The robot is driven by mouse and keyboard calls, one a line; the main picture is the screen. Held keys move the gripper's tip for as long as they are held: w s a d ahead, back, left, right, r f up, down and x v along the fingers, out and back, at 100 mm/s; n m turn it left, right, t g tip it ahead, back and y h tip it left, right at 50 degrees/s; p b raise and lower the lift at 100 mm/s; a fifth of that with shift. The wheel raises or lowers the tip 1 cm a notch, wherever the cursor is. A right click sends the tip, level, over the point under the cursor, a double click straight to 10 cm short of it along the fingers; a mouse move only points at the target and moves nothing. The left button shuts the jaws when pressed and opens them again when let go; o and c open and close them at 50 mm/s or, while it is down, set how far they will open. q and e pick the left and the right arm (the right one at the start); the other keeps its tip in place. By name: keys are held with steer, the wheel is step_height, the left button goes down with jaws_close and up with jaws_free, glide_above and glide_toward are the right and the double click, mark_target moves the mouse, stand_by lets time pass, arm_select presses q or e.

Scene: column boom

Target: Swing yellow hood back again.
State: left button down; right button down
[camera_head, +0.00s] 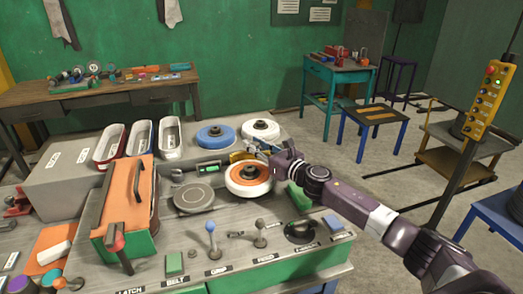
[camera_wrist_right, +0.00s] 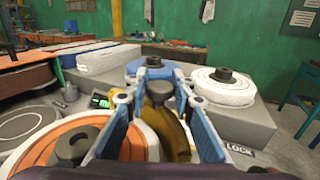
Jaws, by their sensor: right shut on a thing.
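The yellow hood (camera_head: 239,156) shows as a small patch behind the orange-and-white wheel (camera_head: 234,184), mostly hidden by the wheel and my gripper. In the right wrist view the hood (camera_wrist_right: 172,132) lies between my fingers, beside the orange-and-white wheel (camera_wrist_right: 125,146). Its dark round knob (camera_wrist_right: 159,93) stands between the blue finger pads. My right gripper (camera_head: 264,150) reaches in from the right at the hood, and it also shows in the right wrist view (camera_wrist_right: 155,80), shut on the knob. The rest of the hood is hidden. My left gripper is not in view.
A blue wheel (camera_head: 210,140) and a white wheel (camera_head: 269,135) sit behind the hood. A grey disc (camera_head: 193,196) lies left of the orange-and-white wheel. Levers (camera_head: 211,228) line the bench front. An orange-topped box (camera_head: 118,199) with a handle stands left.

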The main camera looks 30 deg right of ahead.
steer(key=n+y+b, duration=0.1)
steer(key=w+a+y+b, duration=0.1)
steer(key=n+g+y+b, duration=0.1)
steer(key=b, duration=0.1)
steer(key=shift+w+a+f+n+y, duration=0.15)
steer(key=shift+a+f+n+y, duration=0.15)
steer(key=shift+a+y, duration=0.1)
steer(key=shift+w+a+r+n+g+y+b, duration=0.15)
steer(key=shift+a+n+g+y+b, duration=0.15)
steer(key=shift+y+b, duration=0.15)
steer(key=shift+a+r+n+g+y+b, duration=0.1)
steer(key=shift+a+n+g+y+b, duration=0.15)
steer(key=shift+y+b, duration=0.2)
steer(key=shift+d, duration=0.1)
steer(key=c, duration=1.7)
jaws_free()
steer(key=shift+o, duration=0.2)
steer(key=shift+s+d, duration=0.15)
steer(key=shift+s, duration=0.05)
steer(key=v, duration=1.1)
steer(key=shift+s, duration=0.25)
